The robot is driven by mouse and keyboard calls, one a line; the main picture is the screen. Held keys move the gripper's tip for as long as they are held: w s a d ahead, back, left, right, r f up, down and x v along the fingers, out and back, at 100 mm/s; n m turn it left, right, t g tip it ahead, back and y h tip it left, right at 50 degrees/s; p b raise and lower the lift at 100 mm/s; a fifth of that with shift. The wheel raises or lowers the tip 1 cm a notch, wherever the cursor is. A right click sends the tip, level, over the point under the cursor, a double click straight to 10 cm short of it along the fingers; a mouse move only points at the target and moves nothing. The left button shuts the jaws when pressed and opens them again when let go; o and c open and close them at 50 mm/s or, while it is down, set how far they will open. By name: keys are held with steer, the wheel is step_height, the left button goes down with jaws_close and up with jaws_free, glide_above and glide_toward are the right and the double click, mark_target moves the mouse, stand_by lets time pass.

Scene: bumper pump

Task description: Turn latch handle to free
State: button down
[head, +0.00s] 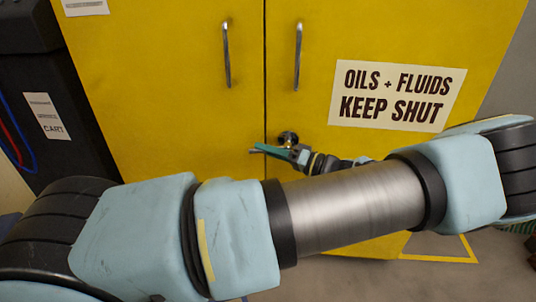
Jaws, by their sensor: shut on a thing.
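The latch handle (288,139) is a small dark and brass fitting on the right door of the yellow cabinet, just right of the door seam. My gripper (257,149) is at the latch, seen small beyond my arm, with its narrow teal and dark fingers pointing left across the seam. It is shut on the latch handle. The grip itself and most of the handle are hidden by the fingers, so I cannot tell the handle's exact angle. Both cabinet doors (160,110) look closed.
Two upright metal pulls (227,54) (298,56) flank the seam above the latch. A sign (396,96) on the right door reads "OILS + FLUIDS KEEP SHUT". A black cart (60,110) stands at the left. Yellow floor marking (440,258) shows at the lower right.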

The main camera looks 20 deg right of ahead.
steer(key=shift+r+m+t+y, duration=0.4)
steer(key=shift+r+t+y, duration=0.1)
steer(key=shift+t+y, duration=0.2)
steer(key=shift+r, duration=0.1)
steer(key=c, duration=0.8)
jaws_free()
steer(key=v, duration=1)
steer(key=shift+s+d+f+b, duration=0.2)
steer(key=shift+s+b, duration=0.05)
steer(key=shift+b, duration=0.1)
